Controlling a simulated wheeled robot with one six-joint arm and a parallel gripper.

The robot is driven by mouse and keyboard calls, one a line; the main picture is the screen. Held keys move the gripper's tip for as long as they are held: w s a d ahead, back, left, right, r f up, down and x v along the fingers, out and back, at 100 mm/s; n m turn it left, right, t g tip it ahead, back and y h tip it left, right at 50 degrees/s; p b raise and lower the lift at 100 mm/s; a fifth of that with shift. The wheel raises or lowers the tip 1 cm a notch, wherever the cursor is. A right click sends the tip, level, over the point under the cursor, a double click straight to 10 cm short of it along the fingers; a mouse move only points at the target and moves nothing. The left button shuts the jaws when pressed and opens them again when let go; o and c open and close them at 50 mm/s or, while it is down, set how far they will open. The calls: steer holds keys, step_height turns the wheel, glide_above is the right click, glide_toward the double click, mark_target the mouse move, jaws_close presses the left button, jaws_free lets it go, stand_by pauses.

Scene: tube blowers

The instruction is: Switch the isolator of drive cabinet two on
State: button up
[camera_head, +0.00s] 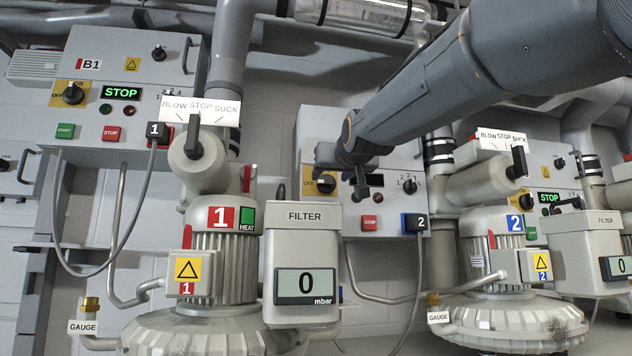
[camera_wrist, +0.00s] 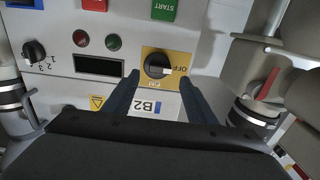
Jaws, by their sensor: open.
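Drive cabinet two (camera_head: 311,130) is the grey box in the middle of the head view, partly hidden by my arm. Its isolator, a black rotary knob on a yellow plate, shows at the cabinet's left (camera_head: 324,183). In the wrist view, which is upside down, the isolator knob (camera_wrist: 158,66) has its white mark towards OFF. The B2 label (camera_wrist: 152,106) shows below the knob there. My gripper (camera_wrist: 158,79) is open and empty, its fingers to either side of the label and the knob's lower edge. Contact cannot be told. My gripper also shows in the head view (camera_head: 362,188).
The cabinet's display (camera_wrist: 99,66) is dark. A selector knob (camera_wrist: 34,51), start button (camera_wrist: 165,9) and stop button (camera_wrist: 95,4) are nearby. Cabinet B1 (camera_head: 130,50) reads STOP at left. Blower one (camera_head: 225,265) and its filter box (camera_head: 305,245) stand in front.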

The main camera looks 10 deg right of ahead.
mark_target(326, 180)
steer(key=shift+w+p, duration=0.65)
steer(key=shift+w, duration=1.45)
steer(key=c, duration=1)
